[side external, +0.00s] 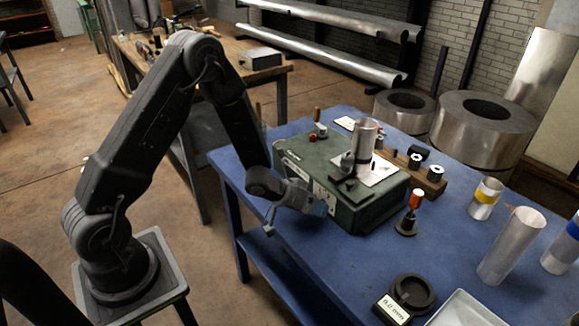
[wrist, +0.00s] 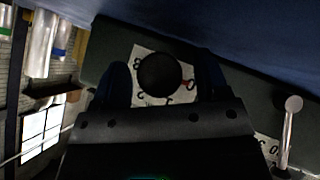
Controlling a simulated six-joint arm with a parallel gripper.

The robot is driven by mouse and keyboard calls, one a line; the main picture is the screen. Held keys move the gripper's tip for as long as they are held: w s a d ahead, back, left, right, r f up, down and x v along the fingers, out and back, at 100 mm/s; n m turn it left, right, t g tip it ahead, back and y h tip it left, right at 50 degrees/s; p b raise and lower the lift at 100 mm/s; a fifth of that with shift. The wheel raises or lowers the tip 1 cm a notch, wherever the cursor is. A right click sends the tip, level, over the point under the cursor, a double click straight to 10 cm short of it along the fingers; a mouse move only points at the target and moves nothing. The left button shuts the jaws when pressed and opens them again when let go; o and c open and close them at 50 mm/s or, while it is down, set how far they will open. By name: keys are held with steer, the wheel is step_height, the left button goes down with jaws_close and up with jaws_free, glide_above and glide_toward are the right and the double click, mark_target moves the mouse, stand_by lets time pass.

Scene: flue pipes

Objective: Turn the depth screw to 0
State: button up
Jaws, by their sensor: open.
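The green machine box (side external: 345,190) stands on the blue table. In the wrist view, a round black knob (wrist: 158,75), apparently the depth screw, sits on a white number plate (wrist: 146,54) on the green face. My gripper (wrist: 162,82) is open, with one finger on each side of the knob and a gap visible at both sides. I cannot tell whether the fingers reach past its rim. A red mark shows on the plate, but the knob's pointer and setting are hidden. In the side view my gripper (side external: 318,207) is at the box's near face; the knob is hidden there.
A grey lever (wrist: 286,128) beside a second number plate stands right of the knob in the wrist view. On the table are a red-handled tool (side external: 412,210), a gauge reading about 0.0 mm (side external: 402,300), metal tubes (side external: 512,245) and a wooden rack (side external: 428,180).

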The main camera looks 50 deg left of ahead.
steer(key=m+y, duration=0.2)
steer(key=y, duration=0.2)
steer(key=shift+d, duration=0.2)
steer(key=v, duration=1.3)
steer(key=s+a+r+m+y, duration=0.1)
steer(key=a+r+m+y, duration=0.1)
steer(key=r+m, duration=0.3)
steer(key=s+a+r+m+y, duration=0.1)
steer(key=a+r+m+y, duration=0.1)
steer(key=r, duration=1.1)
steer(key=a+m, duration=0.1)
steer(key=m, duration=0.1)
steer(key=shift+s+a+r+m+t, duration=0.2)
steer(key=shift+a+r+m+t, duration=0.1)
steer(key=shift+m, duration=0.1)
